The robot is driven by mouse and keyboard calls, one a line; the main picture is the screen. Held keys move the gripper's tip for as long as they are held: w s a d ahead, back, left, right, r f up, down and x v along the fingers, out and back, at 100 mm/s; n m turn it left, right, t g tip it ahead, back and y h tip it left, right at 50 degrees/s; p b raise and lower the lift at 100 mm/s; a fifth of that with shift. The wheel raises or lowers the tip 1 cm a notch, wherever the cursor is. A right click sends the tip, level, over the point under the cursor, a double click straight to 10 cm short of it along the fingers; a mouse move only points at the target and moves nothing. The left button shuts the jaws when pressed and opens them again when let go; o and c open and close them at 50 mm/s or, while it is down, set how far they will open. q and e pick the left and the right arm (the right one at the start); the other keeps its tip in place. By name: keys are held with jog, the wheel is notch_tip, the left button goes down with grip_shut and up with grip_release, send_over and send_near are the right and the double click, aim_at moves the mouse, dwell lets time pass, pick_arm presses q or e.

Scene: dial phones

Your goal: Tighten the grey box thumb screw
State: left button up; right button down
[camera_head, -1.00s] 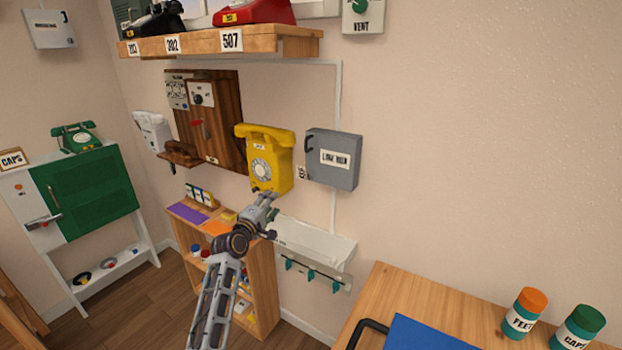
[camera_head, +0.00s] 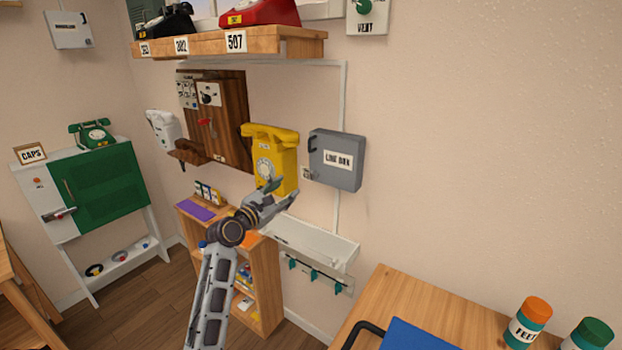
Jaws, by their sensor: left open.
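The grey box (camera_head: 336,160), labelled "LINE BOX", hangs on the wall right of the yellow phone, with a dark handle on its left side. I cannot make out its thumb screw at this size. My left gripper (camera_head: 285,191) is open and empty. In the picture it lies below and left of the grey box, in front of the lower part of the yellow wall phone (camera_head: 272,158). I cannot tell how far it is from the wall. My right gripper is not in view.
A white shelf tray with teal hooks (camera_head: 315,245) is on the wall below the box. A wooden bookcase (camera_head: 266,285) stands behind my left arm. A wooden desk (camera_head: 450,310) with a blue mat and jars (camera_head: 530,320) is at lower right. The wall right of the box is bare.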

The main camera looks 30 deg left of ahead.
aim_at(311, 176)
pick_arm(q)
jog(key=shift+d+f+n+h, duration=0.15)
jog(key=shift+d+f+n, duration=0.05)
jog(key=shift+n, duration=1.2)
jog(key=shift+d+f+n+h, duration=0.15)
jog(key=shift+n, duration=1.25)
jog(key=shift+w, duration=0.15)
jog(key=shift+w+d, duration=0.3)
jog(key=shift+w, duration=1.9)
jog(key=shift+w+d, duration=0.35)
jog(key=shift+w, duration=1.9)
jog(key=shift+w+d, duration=0.3)
jog(key=shift+w, duration=1.9)
jog(key=shift+c, duration=0.3)
jog(key=c, duration=1)
